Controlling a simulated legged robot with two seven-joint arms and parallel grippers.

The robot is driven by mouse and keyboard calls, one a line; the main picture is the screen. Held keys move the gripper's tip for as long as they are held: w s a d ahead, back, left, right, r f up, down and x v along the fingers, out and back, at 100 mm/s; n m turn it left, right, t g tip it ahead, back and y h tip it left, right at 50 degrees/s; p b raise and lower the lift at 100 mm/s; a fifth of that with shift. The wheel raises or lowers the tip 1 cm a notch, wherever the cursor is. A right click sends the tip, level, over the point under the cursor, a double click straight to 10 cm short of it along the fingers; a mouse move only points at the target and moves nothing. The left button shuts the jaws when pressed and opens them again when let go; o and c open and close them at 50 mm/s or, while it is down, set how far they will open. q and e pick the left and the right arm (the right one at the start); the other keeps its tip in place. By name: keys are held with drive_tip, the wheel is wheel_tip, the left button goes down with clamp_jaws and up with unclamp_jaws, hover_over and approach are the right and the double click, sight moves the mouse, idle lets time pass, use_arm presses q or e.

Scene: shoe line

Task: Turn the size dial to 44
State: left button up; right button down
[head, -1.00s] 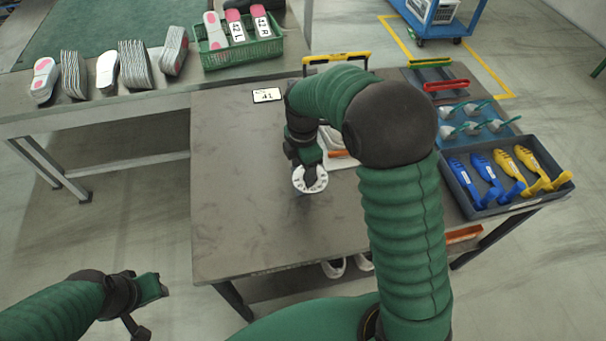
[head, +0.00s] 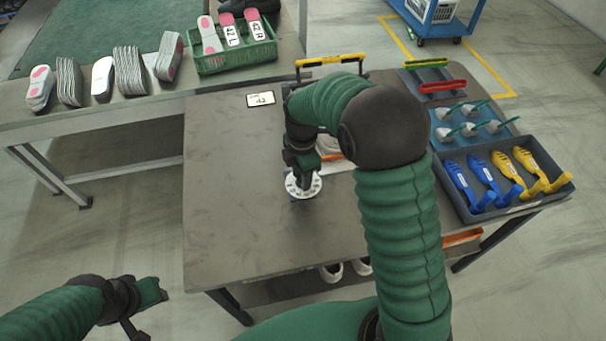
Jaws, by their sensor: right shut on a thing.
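The size dial (head: 311,190) is a round white disc with dark marks, on the worktable (head: 235,225). My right gripper (head: 301,180) comes down on it from above and is shut on the dial's middle, hiding part of its face. The marks on the dial are too small to read. A small white display card (head: 260,99) with a black rim lies at the back of the table; its number looks like 42 but is blurred. My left gripper (head: 163,291) is at the lower left, away from the table, and its fingers do not show clearly.
A grey tray (head: 508,206) with blue and yellow shoe lasts stands at the right. Behind it are a tray with brushes (head: 470,122) and a red-handled tool (head: 443,86). Insoles (head: 103,77) and a green crate (head: 236,60) stand on the back bench. The table's left part is clear.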

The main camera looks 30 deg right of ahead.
drive_tip(key=shift+d, duration=0.25)
drive_tip(key=shift+d, duration=0.1)
